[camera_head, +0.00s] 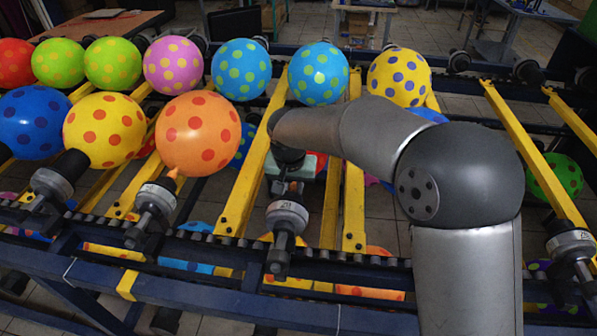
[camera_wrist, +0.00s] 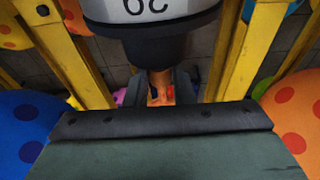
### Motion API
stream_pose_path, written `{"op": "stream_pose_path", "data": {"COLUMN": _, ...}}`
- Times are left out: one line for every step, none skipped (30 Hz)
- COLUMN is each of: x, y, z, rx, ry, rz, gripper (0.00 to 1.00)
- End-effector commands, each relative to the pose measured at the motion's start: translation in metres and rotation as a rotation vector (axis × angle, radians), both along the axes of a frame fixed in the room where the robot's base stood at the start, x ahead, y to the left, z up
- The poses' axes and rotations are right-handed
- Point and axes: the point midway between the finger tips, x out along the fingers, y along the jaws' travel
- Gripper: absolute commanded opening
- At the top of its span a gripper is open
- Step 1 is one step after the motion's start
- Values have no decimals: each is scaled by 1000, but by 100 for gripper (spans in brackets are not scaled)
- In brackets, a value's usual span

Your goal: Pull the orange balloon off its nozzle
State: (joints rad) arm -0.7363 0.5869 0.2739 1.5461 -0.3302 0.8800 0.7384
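The orange balloon (camera_head: 197,133) with red dots sits inflated on its nozzle (camera_head: 155,200), left of centre in the head view. My gripper (camera_head: 288,188) is to the right of it, apart from it, at another nozzle (camera_head: 287,215). No inflated balloon shows on that nozzle. In the wrist view my gripper's dark fingers (camera_wrist: 163,88) stand on both sides of a narrow orange-brown piece (camera_wrist: 160,82) below the nozzle's black collar (camera_wrist: 155,45). Whether they touch it is unclear. An orange balloon with red dots (camera_wrist: 300,115) shows at the right.
A yellow balloon (camera_head: 104,130) and a dark blue one (camera_head: 30,122) are left of the orange balloon. A back row includes a blue balloon (camera_head: 318,73) and a yellow one (camera_head: 399,77). Yellow bars (camera_head: 245,190) run beside my gripper. More balloons are below the rack.

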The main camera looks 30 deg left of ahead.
Motion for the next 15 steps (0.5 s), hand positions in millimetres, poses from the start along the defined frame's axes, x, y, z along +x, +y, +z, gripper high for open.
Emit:
{"op": "stream_pose_path", "data": {"x": 0, "y": 0, "z": 0, "rx": 0, "ry": 0, "rz": 0, "gripper": 4}}
{"op": "stream_pose_path", "data": {"x": 0, "y": 0, "z": 0, "rx": 0, "ry": 0, "rz": 0, "gripper": 4}}
{"op": "stream_pose_path", "data": {"x": 0, "y": 0, "z": 0, "rx": 0, "ry": 0, "rz": 0, "gripper": 4}}
{"op": "stream_pose_path", "data": {"x": 0, "y": 0, "z": 0, "rx": 0, "ry": 0, "rz": 0, "gripper": 4}}
{"op": "stream_pose_path", "data": {"x": 0, "y": 0, "z": 0, "rx": 0, "ry": 0, "rz": 0, "gripper": 4}}
{"op": "stream_pose_path", "data": {"x": 0, "y": 0, "z": 0, "rx": 0, "ry": 0, "rz": 0, "gripper": 4}}
{"op": "stream_pose_path", "data": {"x": 0, "y": 0, "z": 0, "rx": 0, "ry": 0, "rz": 0, "gripper": 4}}
{"op": "stream_pose_path", "data": {"x": 0, "y": 0, "z": 0, "rx": 0, "ry": 0, "rz": 0, "gripper": 4}}
{"op": "stream_pose_path", "data": {"x": 0, "y": 0, "z": 0, "rx": 0, "ry": 0, "rz": 0, "gripper": 4}}
{"op": "stream_pose_path", "data": {"x": 0, "y": 0, "z": 0, "rx": 0, "ry": 0, "rz": 0, "gripper": 4}}
{"op": "stream_pose_path", "data": {"x": 0, "y": 0, "z": 0, "rx": 0, "ry": 0, "rz": 0, "gripper": 4}}
{"op": "stream_pose_path", "data": {"x": 0, "y": 0, "z": 0, "rx": 0, "ry": 0, "rz": 0, "gripper": 4}}
{"op": "stream_pose_path", "data": {"x": 1, "y": 0, "z": 0, "rx": 0, "ry": 0, "rz": 0, "gripper": 4}}
{"op": "stream_pose_path", "data": {"x": 1, "y": 1, "z": 0, "rx": 0, "ry": 0, "rz": 0, "gripper": 4}}
{"op": "stream_pose_path", "data": {"x": 2, "y": 1, "z": 0, "rx": 0, "ry": 0, "rz": 0, "gripper": 4}}
